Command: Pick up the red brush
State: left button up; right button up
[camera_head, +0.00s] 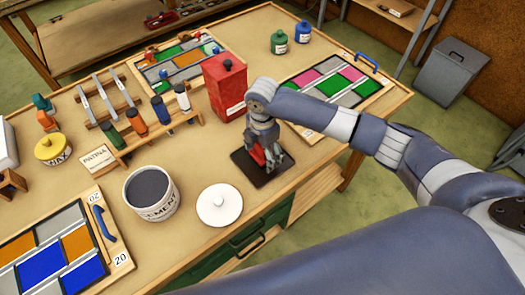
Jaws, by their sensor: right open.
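A small red item, likely the red brush (258,154), shows low at my right gripper, above a dark square mat (245,165) on the workbench. My right gripper (270,158) points down over the mat, with its open fingers around or right beside the red item. The fingers hide most of the item, so I cannot tell whether they touch it. My left gripper is not in view.
A red can (225,85) stands just behind my right gripper. A white lid (219,205) and a cement tub (151,194) are to the left. A bottle rack (150,140) and leaded panels (330,80) take up more of the workbench (190,240).

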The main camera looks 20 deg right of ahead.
jog(key=c, duration=1.2)
jog(key=shift+r, duration=0.1)
jog(key=shift+c, duration=0.2)
jog(key=shift+w+r+b, duration=0.1)
jog(key=shift+r+b, duration=0.25)
jog(key=shift+r, duration=0.15)
jog(key=shift+s+r+b, duration=0.2)
jog(key=shift+r+b, duration=0.05)
jog(key=shift+r, duration=0.3)
jog(key=shift+s+r+b, duration=0.15)
jog(key=shift+r+b, duration=0.05)
jog(key=shift+r, duration=0.35)
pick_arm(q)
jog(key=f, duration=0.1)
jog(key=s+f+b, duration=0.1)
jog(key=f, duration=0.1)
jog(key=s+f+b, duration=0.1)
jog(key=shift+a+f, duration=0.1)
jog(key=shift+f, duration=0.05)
pick_arm(e)
jog(key=s+r, duration=0.1)
jog(key=s, duration=1.4)
jog(key=shift+s+a+r, duration=0.25)
jog(key=shift+a+r, duration=0.05)
